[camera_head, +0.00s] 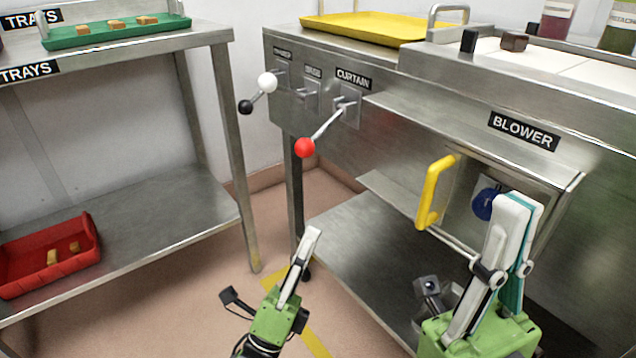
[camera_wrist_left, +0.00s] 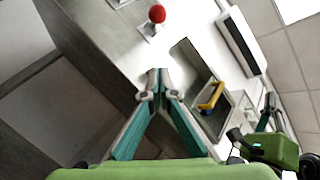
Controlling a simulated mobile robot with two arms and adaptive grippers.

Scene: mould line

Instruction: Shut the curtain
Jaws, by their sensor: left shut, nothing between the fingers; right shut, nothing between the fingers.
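The curtain lever (camera_head: 326,126) has a metal shaft and a red ball knob (camera_head: 305,147). It sits under the CURTAIN label (camera_head: 353,79) and points down and to the left. In the left wrist view the red knob (camera_wrist_left: 157,14) shows at the top, beyond the fingertips. My left gripper (camera_head: 313,233) is shut and empty, below the red knob and apart from it; its tips also show in the left wrist view (camera_wrist_left: 158,76). My right gripper (camera_head: 516,202) is shut and empty in front of the blower compartment. No curtain is clearly visible.
A yellow handle (camera_head: 435,192) juts out beside the BLOWER label (camera_head: 524,131). A steel rack (camera_head: 150,225) holds a red tray (camera_head: 45,262) and a green tray (camera_head: 117,31).

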